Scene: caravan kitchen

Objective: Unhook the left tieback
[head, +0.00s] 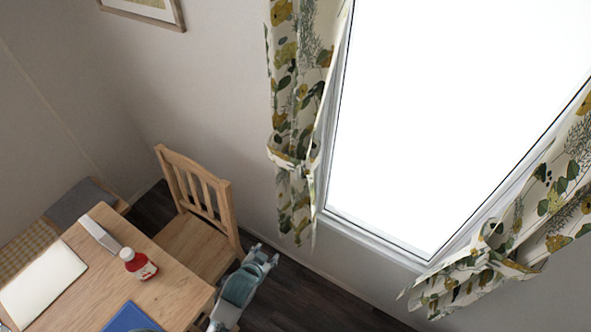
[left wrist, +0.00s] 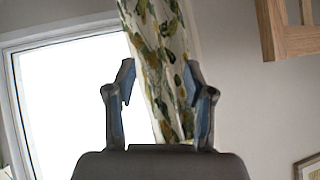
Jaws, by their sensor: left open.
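The left curtain (head: 285,90) hangs at the window's left side, cream with yellow and green leaves. Its left tieback (head: 287,158), in the same print, wraps around the gathered cloth and looks fastened. My left gripper (head: 263,254) is open and empty, below the tieback and near the curtain's lower end, apart from it. In the left wrist view, the open fingers of the left gripper (left wrist: 160,78) frame the curtain (left wrist: 160,50) beyond them. I cannot make out the tieback or its hook there. My right gripper is not in view.
The right curtain (head: 480,262) is also tied back.

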